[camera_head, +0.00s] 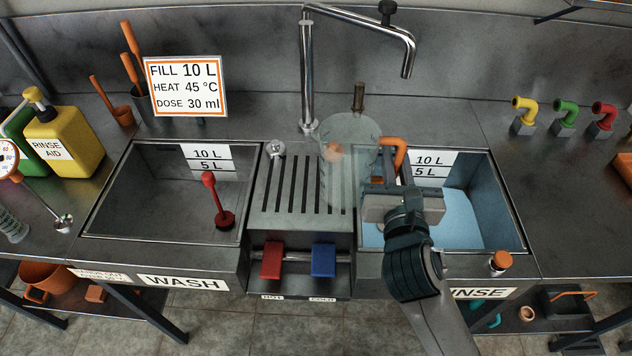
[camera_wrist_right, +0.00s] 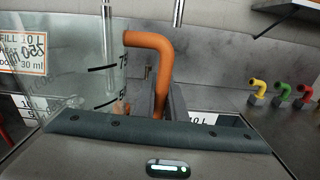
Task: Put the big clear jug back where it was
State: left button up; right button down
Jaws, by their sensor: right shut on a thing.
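The big clear jug (camera_head: 338,182) is see-through with an orange handle (camera_head: 399,150). It is upright over the right part of the ribbed drainboard between the two basins. I cannot tell whether its base touches the board. My right gripper (camera_head: 389,185) is shut on the jug's handle, at the left edge of the rinse basin. In the right wrist view the orange handle (camera_wrist_right: 158,75) runs down between the fingers, and the jug wall (camera_wrist_right: 70,75) with dark marks fills the left. My left gripper is not in view.
The wash basin (camera_head: 128,200) on the left holds a red plunger-like piece (camera_head: 216,200). The rinse basin (camera_head: 505,205) holds blue water (camera_head: 455,215). A tall faucet (camera_head: 307,75) stands behind the drainboard (camera_head: 272,205). Red (camera_head: 271,261) and blue (camera_head: 323,260) pedals are in front.

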jog(key=w+a+f, duration=0.2)
jog(key=a+f, duration=0.1)
jog(key=w+a+f, duration=0.2)
jog(key=a+f, duration=0.1)
jog(key=f, duration=0.1)
jog(key=w+a+f+b, duration=0.1)
jog(key=w+a+f, duration=0.1)
jog(key=a+f, duration=0.1)
jog(key=shift+w+a+f, duration=0.1)
jog(key=shift+w+f, duration=0.15)
jog(key=shift+f, duration=0.2)
jog(key=c, duration=1.8)
grip_release()
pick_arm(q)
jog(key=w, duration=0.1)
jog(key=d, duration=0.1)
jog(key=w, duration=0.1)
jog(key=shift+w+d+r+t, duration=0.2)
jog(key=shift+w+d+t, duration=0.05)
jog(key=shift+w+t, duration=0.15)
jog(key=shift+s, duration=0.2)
